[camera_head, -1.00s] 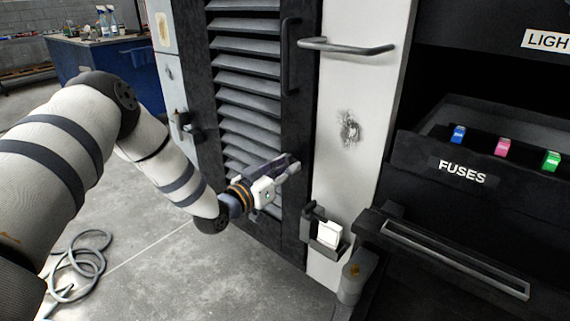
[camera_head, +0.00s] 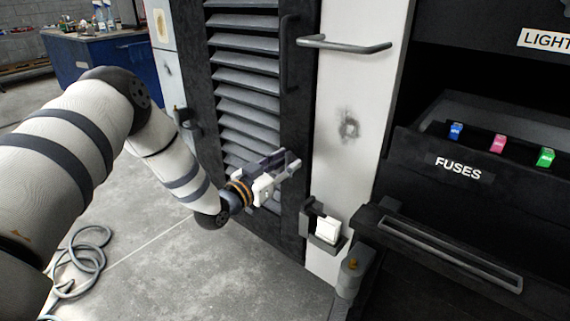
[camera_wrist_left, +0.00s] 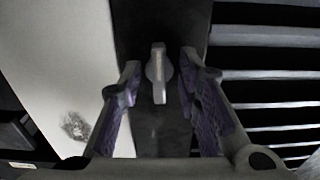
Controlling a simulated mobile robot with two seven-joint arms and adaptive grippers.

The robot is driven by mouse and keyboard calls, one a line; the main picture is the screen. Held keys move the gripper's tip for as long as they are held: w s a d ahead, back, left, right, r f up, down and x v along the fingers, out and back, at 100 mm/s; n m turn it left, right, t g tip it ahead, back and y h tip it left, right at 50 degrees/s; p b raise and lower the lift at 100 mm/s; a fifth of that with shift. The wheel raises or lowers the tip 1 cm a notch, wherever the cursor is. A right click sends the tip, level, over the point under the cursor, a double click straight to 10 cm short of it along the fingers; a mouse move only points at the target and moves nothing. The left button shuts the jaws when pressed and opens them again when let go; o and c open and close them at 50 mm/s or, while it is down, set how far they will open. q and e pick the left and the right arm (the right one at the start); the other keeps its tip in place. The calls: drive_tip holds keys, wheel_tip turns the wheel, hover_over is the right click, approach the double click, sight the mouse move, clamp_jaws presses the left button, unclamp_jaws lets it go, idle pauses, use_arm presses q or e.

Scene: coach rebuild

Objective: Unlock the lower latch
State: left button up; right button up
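The lower latch (camera_wrist_left: 158,72) is a small grey turn handle on the door's black frame. In the left wrist view it stands lengthwise up the picture, between and beyond my fingers. My left gripper (camera_head: 288,160) is open, with a finger on each side of the latch in the wrist view (camera_wrist_left: 160,90); I see no contact. In the head view I cannot make out the latch near the gripper. The louvred door (camera_head: 248,88) is behind the gripper. My right gripper is not in view.
A white panel (camera_head: 345,170) with a grey handle (camera_head: 345,45) is right of the door. A black bracket holding a white block (camera_head: 327,229) is below right of the gripper. A fuse drawer (camera_head: 420,145) juts out at right. A hose (camera_head: 85,262) lies on the floor.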

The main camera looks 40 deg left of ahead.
use_arm(q)
drive_tip(key=s, duration=1.2)
drive_tip(key=shift+a, duration=0.45)
